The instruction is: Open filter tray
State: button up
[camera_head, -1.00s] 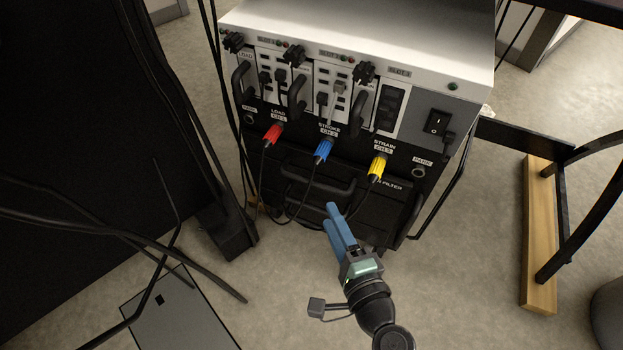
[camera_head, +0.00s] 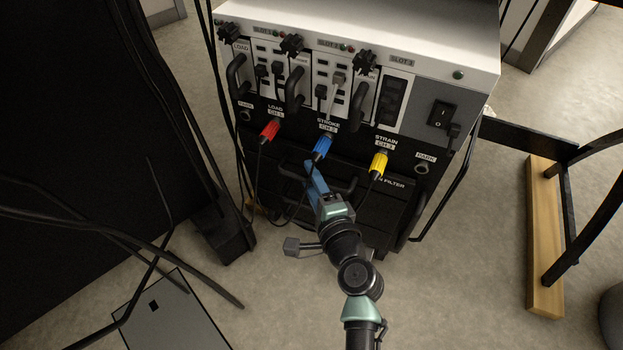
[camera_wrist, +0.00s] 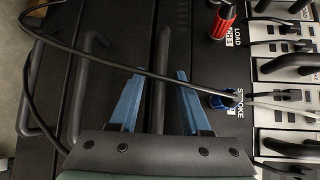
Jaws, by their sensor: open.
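The filter tray (camera_head: 375,205) is a dark front low on the cabinet, part of its "FILTER" label visible. It looks closed, though my arm hides much of it. My gripper (camera_head: 313,172) has blue fingers, open and pointing at the tray front below the blue plug. In the wrist view, a black handle bar (camera_wrist: 162,60) lies between the two open fingers (camera_wrist: 160,82). I cannot tell whether they touch it. A second black bar (camera_wrist: 90,75) is left of the fingers.
Red (camera_head: 269,130), blue (camera_head: 321,149) and yellow (camera_head: 378,165) plugs sit above, their black cables hanging past the tray. In the wrist view, one cable (camera_wrist: 120,62) crosses near the fingertips. A black frame on a wooden beam (camera_head: 541,235) stands right; floor between is clear.

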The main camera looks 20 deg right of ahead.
grip_shut()
dwell(1.3)
